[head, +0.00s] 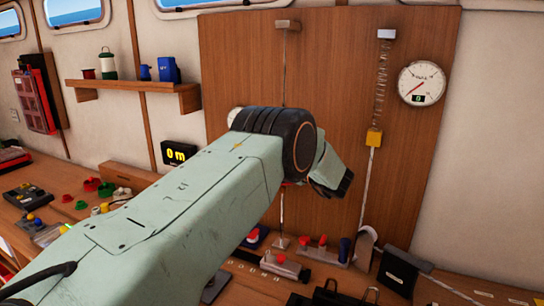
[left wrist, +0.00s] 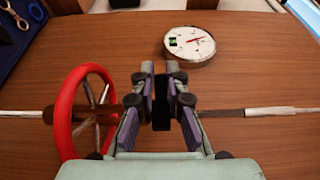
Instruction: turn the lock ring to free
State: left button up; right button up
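My left gripper (left wrist: 160,75) straddles a thin rod (left wrist: 220,113) that runs across the left wrist view. A dark block-like piece (left wrist: 160,108) sits between its fingers on the rod's line; I cannot tell whether it is the lock ring or whether the fingers press on it. A red spoked wheel (left wrist: 68,118) is on the rod to the left, apart from the fingers. In the head view my left gripper (head: 334,188) is in front of the wooden panel, its fingers mostly hidden by my wrist. My right gripper is not in view.
The bench below is crowded with small parts, including a blue-and-red row (head: 325,248). A shelf (head: 135,86) is at left.

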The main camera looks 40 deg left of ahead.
pick_arm(q)
jog(key=o, duration=0.4)
jog(key=shift+c, duration=0.2)
jog(key=d, duration=1.2)
jog(key=shift+s, duration=0.4)
